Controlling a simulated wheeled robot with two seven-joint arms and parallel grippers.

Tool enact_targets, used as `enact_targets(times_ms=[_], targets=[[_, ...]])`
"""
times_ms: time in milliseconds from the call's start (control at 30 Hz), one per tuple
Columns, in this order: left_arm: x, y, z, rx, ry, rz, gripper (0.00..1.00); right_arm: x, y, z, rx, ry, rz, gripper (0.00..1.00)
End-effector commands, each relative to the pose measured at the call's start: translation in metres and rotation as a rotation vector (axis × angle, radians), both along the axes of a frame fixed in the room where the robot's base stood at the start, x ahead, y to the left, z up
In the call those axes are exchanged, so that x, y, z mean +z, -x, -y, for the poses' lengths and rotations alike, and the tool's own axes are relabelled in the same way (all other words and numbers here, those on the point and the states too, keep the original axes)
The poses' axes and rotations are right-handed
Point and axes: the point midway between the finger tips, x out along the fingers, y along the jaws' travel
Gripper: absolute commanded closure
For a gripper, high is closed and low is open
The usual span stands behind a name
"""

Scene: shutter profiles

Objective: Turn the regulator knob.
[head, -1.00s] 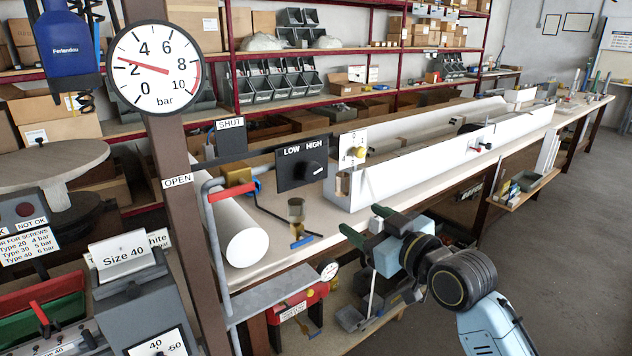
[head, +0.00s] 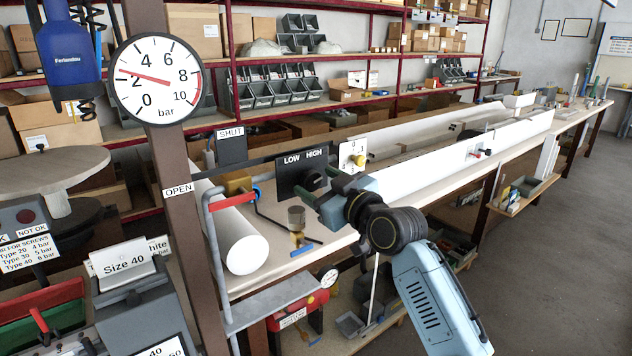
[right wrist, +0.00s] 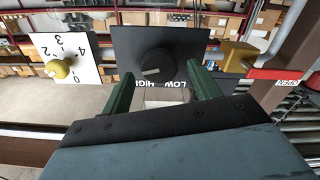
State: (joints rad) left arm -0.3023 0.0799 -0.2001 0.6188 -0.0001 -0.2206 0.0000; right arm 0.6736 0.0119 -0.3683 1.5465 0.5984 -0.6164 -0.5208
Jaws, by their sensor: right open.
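The regulator knob (head: 314,180) is black and round, on a dark panel (head: 290,172) marked LOW and HIGH. In the right wrist view the knob (right wrist: 157,66) shows ahead of my right gripper (right wrist: 160,85), whose two green fingers stand wide apart on either side of it. That view shows a pale line on the knob. In the head view my right gripper (head: 326,190) is open close in front of the knob and partly covers it. I cannot tell whether the fingers touch it. A pressure gauge (head: 157,95) reads between 2 and 3 bar. My left gripper is not in view.
A white panel with a yellow knob (right wrist: 61,68) stands beside the dark panel. A red-handled lever (head: 232,200) is to its left in the head view.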

Motion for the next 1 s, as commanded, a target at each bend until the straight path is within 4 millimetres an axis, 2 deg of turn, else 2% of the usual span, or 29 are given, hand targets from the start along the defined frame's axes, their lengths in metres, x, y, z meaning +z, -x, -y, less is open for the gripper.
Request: enact_targets(times_ms=[200,500,833,1000], targets=[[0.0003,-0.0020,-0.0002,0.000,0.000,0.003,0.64,-0.0001,-0.0103,-0.0081,0.001,-0.001,-0.001,0.38],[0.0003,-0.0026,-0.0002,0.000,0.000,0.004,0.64,-0.0004,-0.0113,-0.0087,0.001,-0.001,-0.001,0.38],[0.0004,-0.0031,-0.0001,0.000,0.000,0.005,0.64,-0.0005,-0.0112,-0.0084,0.000,0.000,-0.001,0.80],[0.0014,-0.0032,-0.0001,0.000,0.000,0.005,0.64,-0.0003,-0.0113,-0.0082,0.000,-0.006,-0.005,0.81]])
